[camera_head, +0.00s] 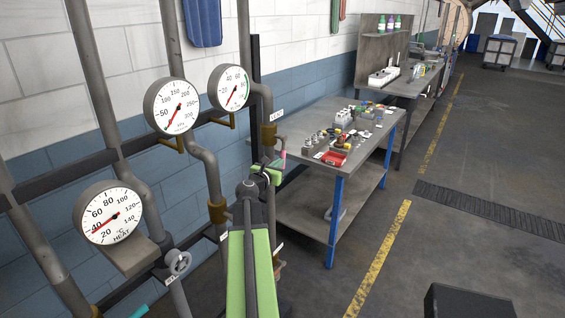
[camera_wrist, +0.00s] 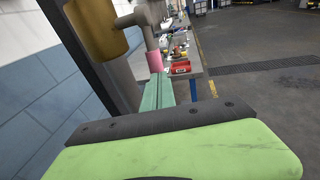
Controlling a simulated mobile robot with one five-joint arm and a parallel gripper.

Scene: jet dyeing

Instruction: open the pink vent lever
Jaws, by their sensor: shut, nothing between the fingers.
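The pink vent lever's grip (camera_head: 283,156) shows as a small pink patch beside the pipe, just right of the brass valve body (camera_head: 269,137). In the wrist view the pink grip (camera_wrist: 155,61) hangs at the end of a grey arm, right of the brass body (camera_wrist: 92,28). My gripper (camera_head: 275,165) is just below and left of the pink grip. In the wrist view its pale green fingers (camera_wrist: 157,82) are shut together and empty, with their tips just below the pink grip. I cannot tell whether they touch it.
Three gauges hang on pipes at left, one of them the heat gauge (camera_head: 108,213). A grey handwheel (camera_head: 177,261) sits below. A workbench (camera_head: 340,110) with small parts and a red tray (camera_head: 331,158) stands behind the lever. The floor at right is mostly clear.

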